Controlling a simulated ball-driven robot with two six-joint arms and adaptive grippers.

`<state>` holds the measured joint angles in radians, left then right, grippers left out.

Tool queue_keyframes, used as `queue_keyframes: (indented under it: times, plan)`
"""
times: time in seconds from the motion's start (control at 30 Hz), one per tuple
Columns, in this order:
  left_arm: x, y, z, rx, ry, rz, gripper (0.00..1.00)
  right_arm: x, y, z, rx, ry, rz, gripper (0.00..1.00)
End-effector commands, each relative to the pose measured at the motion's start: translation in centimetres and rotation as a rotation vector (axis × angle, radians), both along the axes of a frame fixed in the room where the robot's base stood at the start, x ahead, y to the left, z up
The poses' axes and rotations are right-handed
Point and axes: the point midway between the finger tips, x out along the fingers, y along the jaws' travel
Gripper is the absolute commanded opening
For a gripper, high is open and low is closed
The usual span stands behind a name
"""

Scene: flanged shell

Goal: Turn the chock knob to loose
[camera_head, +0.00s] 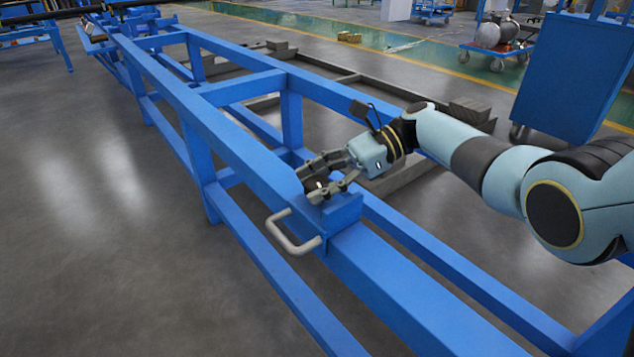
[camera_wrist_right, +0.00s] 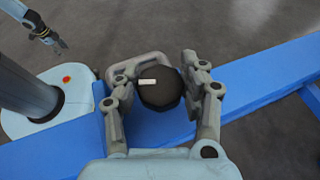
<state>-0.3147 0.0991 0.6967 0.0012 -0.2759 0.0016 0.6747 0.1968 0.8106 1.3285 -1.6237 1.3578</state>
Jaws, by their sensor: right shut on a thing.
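The chock knob (camera_wrist_right: 163,94) is black and faceted, with a white mark pointing left in the right wrist view. It sits on a blue block (camera_head: 340,213) on top of the blue beam. My right gripper (camera_head: 312,184) reaches it from the right in the head view. In the wrist view the right gripper's fingers (camera_wrist_right: 160,100) stand on either side of the knob, shut on it. In the head view the fingers mostly hide the knob. My left gripper (camera_wrist_right: 55,38) shows small at the top left of the wrist view, away from the knob.
A grey loop handle (camera_head: 293,240) sticks out from the near side of the block. The long blue frame (camera_head: 190,110) runs back to the upper left. A blue cabinet (camera_head: 570,75) stands at the right. The floor at left is clear.

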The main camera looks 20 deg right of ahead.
Motion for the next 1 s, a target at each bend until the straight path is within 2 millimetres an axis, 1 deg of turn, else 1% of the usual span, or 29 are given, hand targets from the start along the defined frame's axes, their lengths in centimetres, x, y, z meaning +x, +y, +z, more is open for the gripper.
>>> queue_keyframes:
  times: [0.03, 0.07, 0.23, 0.27, 0.43, 0.5, 0.57, 0.63, 0.77, 1.0]
  plan:
    - [-0.1, -0.2, 0.0, -0.002, 0.001, 0.001, 0.40, 0.0, 0.0, -0.1, -0.002, 0.002, -0.001, 0.11]
    - [-0.2, -0.3, 0.0, -0.003, 0.002, 0.001, 0.40, 0.0, 0.0, -0.1, -0.002, 0.002, -0.001, 0.44]
    - [-0.2, -0.8, -0.1, -0.009, 0.001, 0.004, 0.40, 0.0, 0.0, -0.1, -0.001, 0.002, -0.001, 0.66]
    - [-0.2, -0.9, -0.1, -0.010, 0.001, 0.004, 0.40, 0.0, 0.0, -0.1, -0.001, 0.001, 0.000, 0.68]
    - [-0.1, -1.2, -0.1, -0.013, -0.001, 0.006, 0.40, 0.0, 0.0, 0.0, -0.001, 0.001, -0.001, 0.68]
    - [0.5, -0.8, -0.1, -0.009, -0.007, 0.004, 0.40, 0.0, -0.1, 0.0, -0.001, 0.001, -0.001, 0.68]
    - [0.7, -0.6, -0.1, -0.006, -0.010, 0.003, 0.40, 0.0, -0.3, 0.1, -0.001, 0.001, -0.001, 0.68]
    - [0.6, -0.6, -0.1, -0.006, -0.008, 0.003, 0.40, 0.0, -0.9, 0.3, -0.002, 0.001, -0.001, 0.68]
    - [0.5, -0.6, -0.1, -0.006, -0.007, 0.002, 0.40, 0.0, -3.1, 1.2, -0.004, 0.000, -0.003, 0.68]
    - [0.3, -0.6, -0.1, -0.006, -0.006, 0.002, 0.40, 0.0, -8.1, 3.2, -0.003, 0.001, -0.003, 0.68]
